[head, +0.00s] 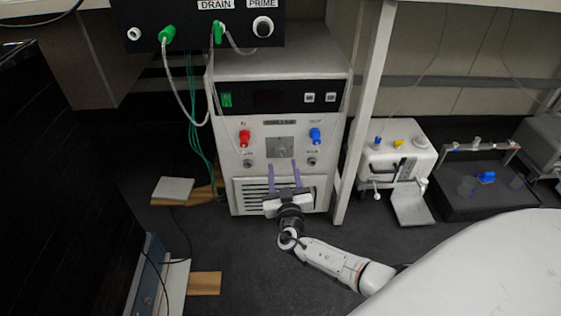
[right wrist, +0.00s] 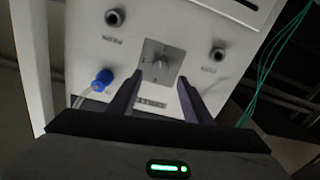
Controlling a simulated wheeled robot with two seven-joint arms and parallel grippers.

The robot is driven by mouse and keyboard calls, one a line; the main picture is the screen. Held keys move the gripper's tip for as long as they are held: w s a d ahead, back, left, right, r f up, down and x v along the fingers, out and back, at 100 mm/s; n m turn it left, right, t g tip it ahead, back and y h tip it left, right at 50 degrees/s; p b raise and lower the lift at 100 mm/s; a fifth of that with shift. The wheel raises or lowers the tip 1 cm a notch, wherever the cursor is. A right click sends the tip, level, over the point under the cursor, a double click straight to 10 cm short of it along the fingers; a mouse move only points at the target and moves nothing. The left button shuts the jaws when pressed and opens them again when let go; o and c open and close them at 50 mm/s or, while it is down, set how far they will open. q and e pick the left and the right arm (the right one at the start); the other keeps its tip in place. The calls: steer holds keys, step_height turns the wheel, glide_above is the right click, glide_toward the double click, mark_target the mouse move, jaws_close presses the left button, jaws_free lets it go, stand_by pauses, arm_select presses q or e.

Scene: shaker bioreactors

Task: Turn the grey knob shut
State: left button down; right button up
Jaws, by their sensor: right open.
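The grey knob (head: 280,147) sits on a square grey plate in the middle of the front panel of a white box-shaped unit (head: 225,160). It also shows in the right wrist view (right wrist: 158,66), with small marks around it on the plate. My right gripper (head: 284,167) is in front of the panel, just below the knob in the head view. Its two purple fingers are open and empty. In the right wrist view the fingertips (right wrist: 159,80) lie to either side of the knob's line, seemingly short of it. My left gripper is not in view.
A red fitting (head: 244,138) and a blue fitting (head: 315,136) flank the knob; the blue one also shows in the right wrist view (right wrist: 103,80). A white post (head: 365,110) stands close right. A black control box (head: 200,25) with tubes hangs above.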

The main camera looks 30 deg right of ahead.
mark_target(280, 153)
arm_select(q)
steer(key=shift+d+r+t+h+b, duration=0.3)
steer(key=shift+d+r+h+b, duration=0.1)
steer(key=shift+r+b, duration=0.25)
arm_select(e)
steer(key=shift+x, duration=2.6)
steer(key=c, duration=1.1)
steer(key=shift+o, duration=0.2)
